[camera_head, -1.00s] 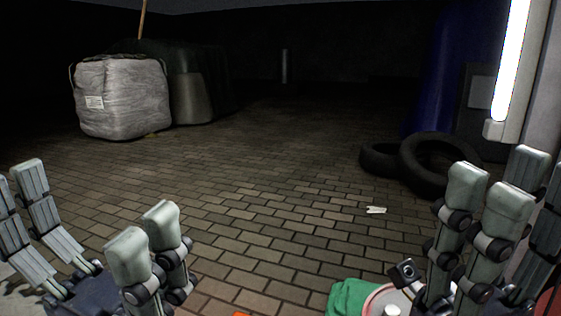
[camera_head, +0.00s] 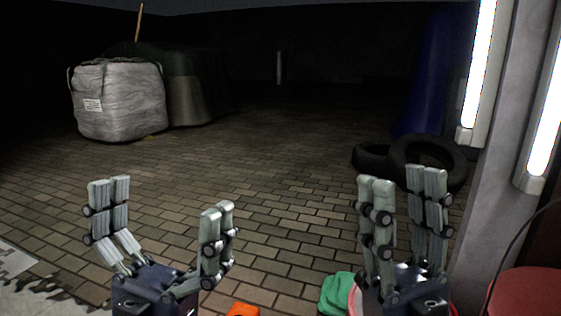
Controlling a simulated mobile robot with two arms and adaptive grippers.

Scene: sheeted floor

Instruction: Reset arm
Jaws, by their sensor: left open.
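My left gripper (camera_head: 163,195) is at the lower left of the head view. Its grey jointed fingers point up and stand wide apart, with nothing between them. My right gripper (camera_head: 402,178) is at the lower right, also with its fingers up. A narrow gap shows between its finger pairs, and I see nothing held in it. Both grippers appear in front of the brick floor (camera_head: 270,190), apart from each other.
A green item (camera_head: 336,294) and an orange item (camera_head: 242,310) show at the bottom edge. A red seat-like object (camera_head: 528,294) is at lower right, by a pillar (camera_head: 505,130) with lit tubes. Tyres (camera_head: 430,150) lie behind my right gripper. A white bulk bag (camera_head: 118,100) stands far left.

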